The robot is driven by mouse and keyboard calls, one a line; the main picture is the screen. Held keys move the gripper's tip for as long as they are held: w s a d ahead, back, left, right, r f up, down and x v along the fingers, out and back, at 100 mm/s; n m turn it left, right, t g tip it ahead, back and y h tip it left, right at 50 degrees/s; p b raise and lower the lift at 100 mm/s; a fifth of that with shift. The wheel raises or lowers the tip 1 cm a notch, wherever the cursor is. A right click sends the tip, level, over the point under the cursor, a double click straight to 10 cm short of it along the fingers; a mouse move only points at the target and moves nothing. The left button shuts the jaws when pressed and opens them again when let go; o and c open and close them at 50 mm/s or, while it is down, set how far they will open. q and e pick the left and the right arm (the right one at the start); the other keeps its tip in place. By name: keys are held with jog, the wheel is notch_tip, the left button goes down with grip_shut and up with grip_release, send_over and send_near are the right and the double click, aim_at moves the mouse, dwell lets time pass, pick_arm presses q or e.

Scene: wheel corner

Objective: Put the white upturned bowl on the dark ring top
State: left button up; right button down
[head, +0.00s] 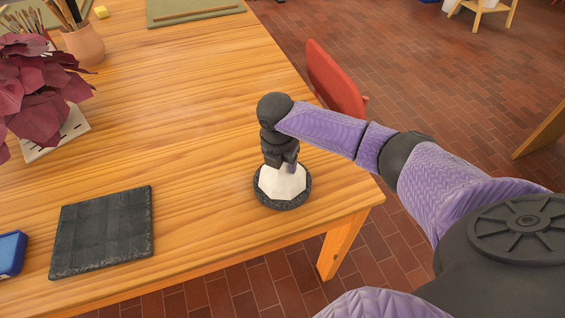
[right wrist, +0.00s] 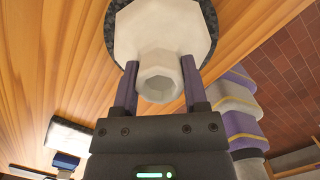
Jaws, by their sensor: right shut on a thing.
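The white upturned bowl (head: 279,184) is faceted, with its narrow foot upward. It lies over the dark speckled ring top (head: 272,206) near the table's right front corner. The ring's rim shows around the bowl in the head view, and part of it shows in the right wrist view (right wrist: 112,30). I cannot tell whether the bowl touches it. My right gripper (head: 288,166) points down from above and is shut on the bowl's foot. The right wrist view shows the bowl (right wrist: 160,35) with its foot between the two fingers (right wrist: 160,80). My left gripper is out of view.
A dark square slab (head: 102,231) lies at the front left, beside a blue box (head: 10,254). A dark-red leafy plant (head: 38,90), a brush pot (head: 83,45) and a green mat (head: 190,8) are farther back. A red chair (head: 334,80) stands beyond the table edge. The middle table is clear.

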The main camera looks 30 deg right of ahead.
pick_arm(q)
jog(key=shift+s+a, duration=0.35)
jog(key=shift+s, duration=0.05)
pick_arm(e)
jog(key=shift+c, duration=0.5)
grip_release()
jog(key=shift+f, duration=0.1)
pick_arm(q)
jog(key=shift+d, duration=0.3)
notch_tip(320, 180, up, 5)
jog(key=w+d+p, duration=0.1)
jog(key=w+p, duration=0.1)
jog(key=p, duration=0.3)
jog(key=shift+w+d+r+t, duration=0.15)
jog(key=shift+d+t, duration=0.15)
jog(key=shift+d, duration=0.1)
pick_arm(e)
notch_tip(320, 180, up, 12)
jog(key=a, duration=0.1)
jog(key=shift+s+a, duration=0.3)
jog(key=shift+s, duration=0.15)
